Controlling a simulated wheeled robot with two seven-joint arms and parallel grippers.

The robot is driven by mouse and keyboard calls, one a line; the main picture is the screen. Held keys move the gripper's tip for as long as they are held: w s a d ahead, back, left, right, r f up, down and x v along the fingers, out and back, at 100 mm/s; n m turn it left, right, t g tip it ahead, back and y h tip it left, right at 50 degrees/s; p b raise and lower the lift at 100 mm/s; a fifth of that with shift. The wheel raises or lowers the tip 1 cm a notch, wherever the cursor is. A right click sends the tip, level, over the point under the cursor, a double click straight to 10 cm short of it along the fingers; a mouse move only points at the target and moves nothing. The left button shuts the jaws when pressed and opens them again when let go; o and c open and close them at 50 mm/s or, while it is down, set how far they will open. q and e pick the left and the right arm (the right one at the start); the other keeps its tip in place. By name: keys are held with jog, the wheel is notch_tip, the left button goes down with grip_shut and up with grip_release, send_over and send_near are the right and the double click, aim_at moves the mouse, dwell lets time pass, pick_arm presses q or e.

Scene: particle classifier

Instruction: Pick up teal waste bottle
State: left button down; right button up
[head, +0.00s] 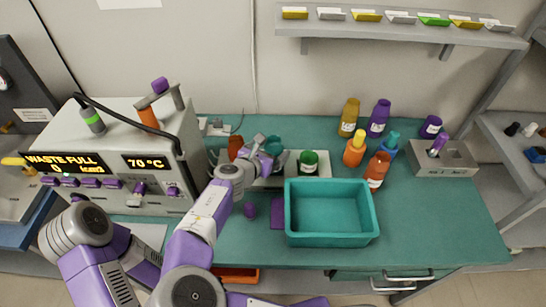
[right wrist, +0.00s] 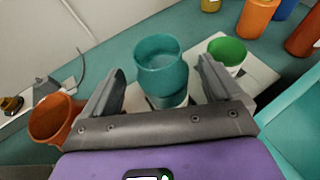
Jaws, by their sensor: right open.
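In the right wrist view the teal bottle (right wrist: 162,68) shows a wide open top. My right gripper (head: 270,153) is open, with one finger on each side of the bottle's lower part in the right wrist view (right wrist: 160,92). I see a gap at both fingers, and cannot tell whether either touches. My left gripper is not in view.
An orange-brown container (right wrist: 55,118) stands left of the teal bottle, and a green-topped bottle (head: 309,162) right of it on a white plate. A teal bin (head: 332,240) sits in front. Several coloured bottles stand at the back right. The machine (head: 120,200) is at left.

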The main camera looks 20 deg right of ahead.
jog(key=x, duration=0.2)
jog(key=b+x, duration=0.1)
jog(key=x, duration=0.1)
jog(key=shift+s+f, duration=0.2)
jog(key=shift+f, duration=0.15)
jog(key=shift+w+d, duration=0.15)
jog(key=shift+d, duration=0.05)
jog(key=shift+c, duration=0.3)
jog(key=c, duration=1.2)
